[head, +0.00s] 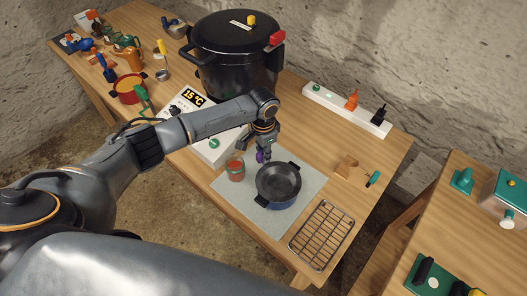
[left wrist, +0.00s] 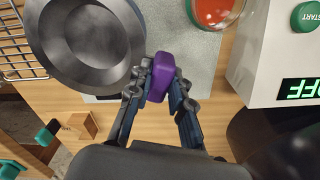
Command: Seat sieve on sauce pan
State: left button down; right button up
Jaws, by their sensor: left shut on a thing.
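The sauce pan (head: 278,194) appears to be the blue-sided round pan with two dark lugs, standing on the pale mat. Its dark grey round inside fills much of the upper left in the left wrist view (left wrist: 84,42). My left gripper (head: 262,150) is just behind the pan's far left rim. It is shut on a purple block-like piece (left wrist: 160,77), close beside the rim; I cannot tell whether they touch. The purple piece may be the sieve's handle, but no mesh can be made out. My right gripper is out of view.
A jar of red sauce (head: 235,170) stands left of the pan on the mat (head: 226,188). A wire rack (head: 321,235) lies to the right. A white appliance (head: 212,148) and a big black canner (head: 235,60) stand behind.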

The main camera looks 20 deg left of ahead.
pick_arm(q)
jog(key=c, duration=1.1)
grip_release()
jog(key=shift+c, duration=0.2)
notch_tip(320, 180, up, 12)
jog(key=shift+f, duration=0.1)
